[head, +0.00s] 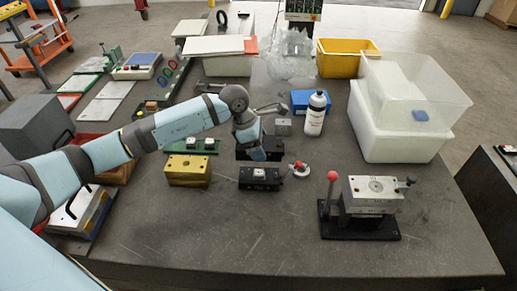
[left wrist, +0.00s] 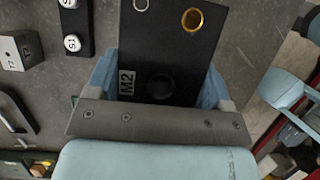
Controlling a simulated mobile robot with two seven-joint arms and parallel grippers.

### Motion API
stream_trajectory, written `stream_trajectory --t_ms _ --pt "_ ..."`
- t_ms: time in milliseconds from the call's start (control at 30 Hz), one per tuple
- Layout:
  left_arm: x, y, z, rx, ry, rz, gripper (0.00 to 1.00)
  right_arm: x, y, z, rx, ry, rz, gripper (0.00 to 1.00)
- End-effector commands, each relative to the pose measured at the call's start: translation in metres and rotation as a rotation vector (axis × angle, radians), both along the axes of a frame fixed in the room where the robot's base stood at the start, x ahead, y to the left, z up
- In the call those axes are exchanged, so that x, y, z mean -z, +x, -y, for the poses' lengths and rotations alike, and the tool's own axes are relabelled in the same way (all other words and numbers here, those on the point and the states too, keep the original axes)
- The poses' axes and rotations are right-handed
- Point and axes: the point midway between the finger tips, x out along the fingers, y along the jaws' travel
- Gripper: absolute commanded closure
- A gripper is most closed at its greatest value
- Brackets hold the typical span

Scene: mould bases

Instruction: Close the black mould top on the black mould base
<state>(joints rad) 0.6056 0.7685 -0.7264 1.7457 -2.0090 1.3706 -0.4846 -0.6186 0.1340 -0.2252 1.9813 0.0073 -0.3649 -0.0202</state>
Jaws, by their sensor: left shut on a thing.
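The black mould base (head: 259,181) sits on the dark table near the middle in the head view, with a pale insert on its upper face. My left gripper (head: 257,154) is just behind it, shut on the black mould top (head: 274,148), which is partly hidden by the gripper. In the left wrist view the black mould top (left wrist: 170,45) is a dark plate marked M2 with a brass-coloured ring, between the light blue fingers of my left gripper (left wrist: 160,88). I cannot tell its exact height above the table. My right gripper is not in view.
A gold block (head: 188,172) stands left of the black base, and a green plate with pale blocks (head: 192,146) lies behind it. A small red-and-white item (head: 300,169) is close on the right. A bottle (head: 315,113) and a metal press (head: 372,199) stand farther right. The front table is clear.

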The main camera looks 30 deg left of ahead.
Motion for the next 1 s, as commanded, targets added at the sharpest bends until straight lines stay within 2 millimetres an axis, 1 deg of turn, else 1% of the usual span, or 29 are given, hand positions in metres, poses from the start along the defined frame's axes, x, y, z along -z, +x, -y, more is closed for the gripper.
stream_trajectory --t_ms 267,700,833,1000 --pt "0.013 0.0 0.0 -0.001 -0.002 0.001 0.78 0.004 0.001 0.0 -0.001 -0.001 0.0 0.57" --pt "0.051 0.0 0.001 0.0 -0.002 0.001 0.78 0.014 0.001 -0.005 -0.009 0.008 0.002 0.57" --pt "0.057 0.0 0.0 0.0 -0.001 0.002 0.78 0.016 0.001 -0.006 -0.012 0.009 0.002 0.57" --pt "0.06 0.0 0.0 0.0 -0.001 0.003 0.78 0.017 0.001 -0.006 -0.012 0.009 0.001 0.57"
